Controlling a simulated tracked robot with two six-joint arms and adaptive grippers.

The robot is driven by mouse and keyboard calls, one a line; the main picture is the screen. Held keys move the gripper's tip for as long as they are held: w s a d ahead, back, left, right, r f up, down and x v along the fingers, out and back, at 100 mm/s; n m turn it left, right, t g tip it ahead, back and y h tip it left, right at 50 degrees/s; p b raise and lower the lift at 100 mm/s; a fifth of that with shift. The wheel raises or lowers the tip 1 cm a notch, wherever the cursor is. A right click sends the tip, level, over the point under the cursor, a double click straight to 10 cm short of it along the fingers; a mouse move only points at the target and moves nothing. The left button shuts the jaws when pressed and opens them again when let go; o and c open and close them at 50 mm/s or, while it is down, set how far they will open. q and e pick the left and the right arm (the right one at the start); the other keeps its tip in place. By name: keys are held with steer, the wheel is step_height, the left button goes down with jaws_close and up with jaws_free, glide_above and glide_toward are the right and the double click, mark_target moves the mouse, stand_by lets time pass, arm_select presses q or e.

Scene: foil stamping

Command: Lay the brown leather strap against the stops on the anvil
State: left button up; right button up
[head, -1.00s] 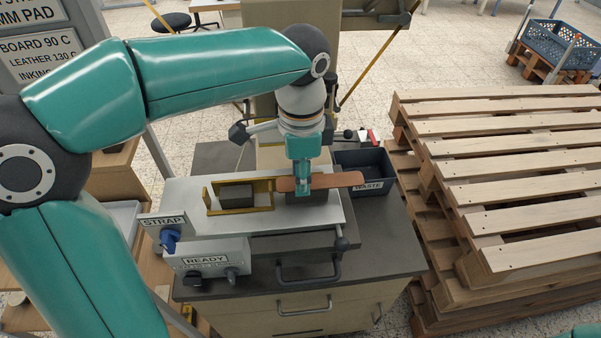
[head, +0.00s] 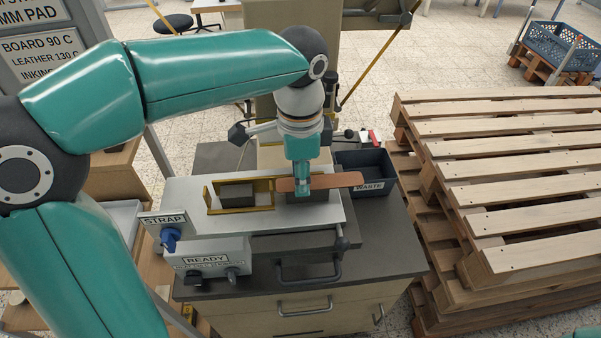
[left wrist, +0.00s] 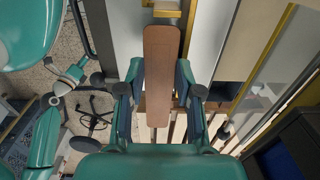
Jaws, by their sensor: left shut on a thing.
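In the left wrist view the strap (left wrist: 160,75) runs lengthwise between the two fingers. The strap's left end is at the yellow frame (head: 268,194), which I take to hold the stops. Whether the strap touches the anvil or the stops cannot be told.
A dark waste bin (head: 364,168) stands right behind the plate, under the strap's right end. Stacked pallets (head: 500,170) fill the right side.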

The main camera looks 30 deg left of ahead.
arm_select(q)
steer(key=shift+o, duration=0.2)
steer(key=shift+s+a+f, duration=0.1)
steer(key=shift+s+f, duration=0.15)
steer(key=shift+f, duration=0.25)
steer(key=shift+a+f, duration=0.1)
steer(key=shift+f, duration=0.1)
steer(key=shift+c, duration=1.1)
steer(key=o, duration=1.2)
steer(key=shift+w+a, duration=0.15)
steer(key=shift+r, duration=0.15)
steer(key=shift+w+r, duration=0.1)
steer(key=shift+r, duration=0.35)
step_height(320, 180, up, 11)
